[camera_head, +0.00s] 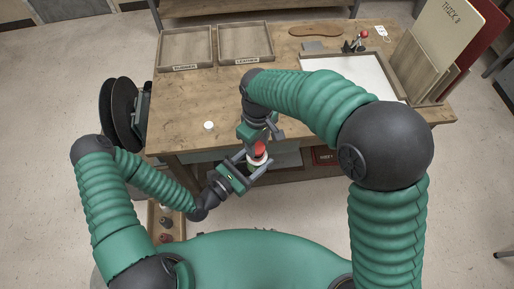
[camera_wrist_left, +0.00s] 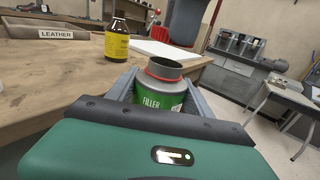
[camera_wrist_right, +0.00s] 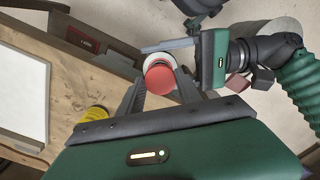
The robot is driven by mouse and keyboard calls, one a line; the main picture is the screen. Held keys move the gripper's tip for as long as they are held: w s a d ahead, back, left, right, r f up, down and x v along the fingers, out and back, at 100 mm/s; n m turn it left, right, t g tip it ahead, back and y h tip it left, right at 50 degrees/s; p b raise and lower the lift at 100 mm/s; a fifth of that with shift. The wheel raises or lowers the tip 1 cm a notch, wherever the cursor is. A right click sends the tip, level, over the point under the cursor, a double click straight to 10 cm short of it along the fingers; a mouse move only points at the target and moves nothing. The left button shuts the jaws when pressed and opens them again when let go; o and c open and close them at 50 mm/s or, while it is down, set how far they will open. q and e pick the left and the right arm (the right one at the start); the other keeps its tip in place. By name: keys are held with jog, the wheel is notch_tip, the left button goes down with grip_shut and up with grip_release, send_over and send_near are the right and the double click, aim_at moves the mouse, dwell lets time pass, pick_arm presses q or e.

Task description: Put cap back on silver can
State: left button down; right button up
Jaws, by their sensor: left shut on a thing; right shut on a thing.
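The silver can (camera_wrist_left: 161,93) has a green "FILLER" label and a red ring round its dark-topped neck. My left gripper (camera_wrist_left: 158,95) is shut on its body, holding it upright in front of the workbench. In the head view the can (camera_head: 257,161) shows at the left jaws. My right gripper (camera_wrist_right: 160,88) is shut on a red cap (camera_wrist_right: 159,78), which appears over the can's pale top in the right wrist view. In the head view the red cap (camera_head: 260,147) is close to the can's top; I cannot tell whether they touch.
The wooden workbench (camera_head: 180,105) lies just beyond both grippers. A small white disc (camera_head: 208,125) lies on it. Two trays (camera_head: 214,46) stand at the back left. A yellow bottle (camera_wrist_left: 117,42) stands on the bench near the can. Shelving is below the bench edge.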

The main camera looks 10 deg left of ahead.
jog(key=shift+f, duration=0.9)
jog(key=shift+f, duration=0.55)
jog(key=m, duration=0.3)
jog(key=o, duration=1.3)
jog(key=shift+c, duration=0.2)
